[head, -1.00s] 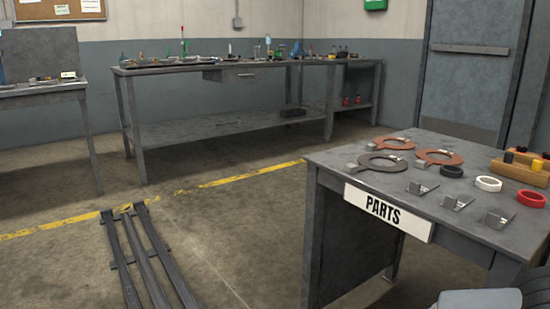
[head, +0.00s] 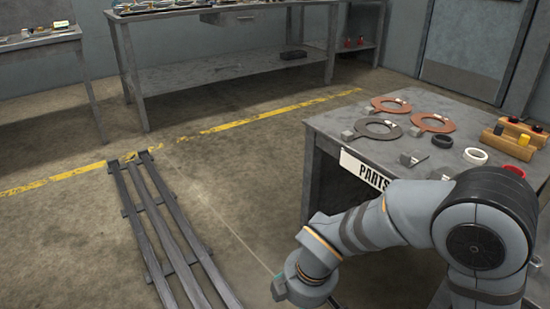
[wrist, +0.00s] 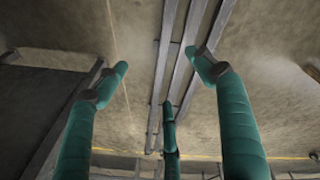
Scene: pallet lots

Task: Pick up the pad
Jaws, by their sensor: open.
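No item is plainly marked as the pad, so I cannot tell which one it is. The parts table (head: 345,205) at the right holds flat ring-shaped pieces with square tabs: a dark grey ring (head: 362,124), a red-brown ring (head: 443,118) and another red-brown ring (head: 405,102). My gripper (wrist: 160,75) is open in the wrist view, its teal fingers spread with nothing between them, over bare floor and rails. In the head view my arm reaches low in front of the table, away from the items; my arm hides part of the tabletop.
Dark floor rails (head: 155,225) lie at left. A long workbench (head: 235,75) stands behind. Open floor lies between.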

